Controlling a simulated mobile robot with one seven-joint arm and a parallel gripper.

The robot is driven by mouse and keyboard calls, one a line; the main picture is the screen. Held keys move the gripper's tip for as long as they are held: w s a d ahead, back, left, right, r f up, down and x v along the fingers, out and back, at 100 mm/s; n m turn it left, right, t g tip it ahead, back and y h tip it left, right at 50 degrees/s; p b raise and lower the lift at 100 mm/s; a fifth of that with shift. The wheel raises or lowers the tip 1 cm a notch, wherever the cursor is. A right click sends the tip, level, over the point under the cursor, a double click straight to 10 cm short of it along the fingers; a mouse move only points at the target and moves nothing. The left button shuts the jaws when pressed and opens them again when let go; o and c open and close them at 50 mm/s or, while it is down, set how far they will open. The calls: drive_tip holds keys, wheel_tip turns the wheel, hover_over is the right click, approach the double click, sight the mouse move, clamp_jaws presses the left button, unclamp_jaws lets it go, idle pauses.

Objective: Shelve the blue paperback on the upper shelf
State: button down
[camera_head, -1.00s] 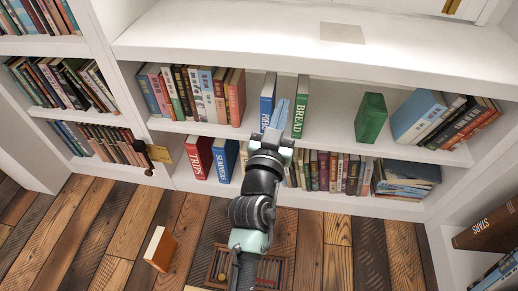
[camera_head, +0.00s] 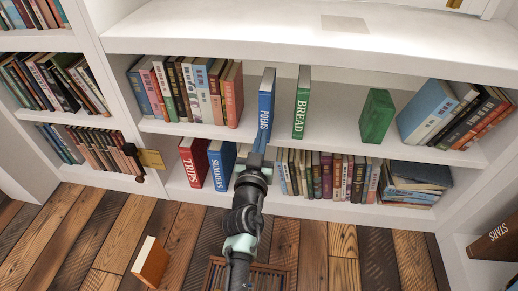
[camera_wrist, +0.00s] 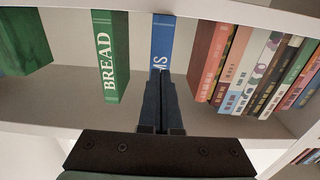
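The blue paperback (camera_head: 266,104), with POEMS on its spine, stands upright on the upper shelf (camera_head: 340,126) in the head view. It is left of the green BREAD book (camera_head: 301,104) with a gap between them. The blue spine also shows in the wrist view (camera_wrist: 162,42), with its lower part hidden by my fingers. My gripper (camera_head: 257,150) is just in front of the lower spine. In the wrist view my dark fingers (camera_wrist: 160,92) lie close together, in line with the spine, and look shut with nothing seen between them. I cannot tell whether they touch it.
A leaning row of books (camera_head: 195,92) stands left of the blue paperback. A green block-like book (camera_head: 376,116) and tilted books (camera_head: 450,115) are to the right. The lower shelf holds TRIPS (camera_head: 194,162), SUMMERS (camera_head: 221,165) and others. An orange book (camera_head: 150,262) stands on the floor.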

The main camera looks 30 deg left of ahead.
sight(264, 125)
drive_tip(key=shift+w+a, duration=0.3)
drive_tip(key=shift+w, duration=0.3)
drive_tip(key=shift+b+x, duration=1)
drive_tip(key=shift+x, duration=0.8)
drive_tip(key=shift+p+v, duration=0.75)
drive_tip(key=shift+v, duration=1.25)
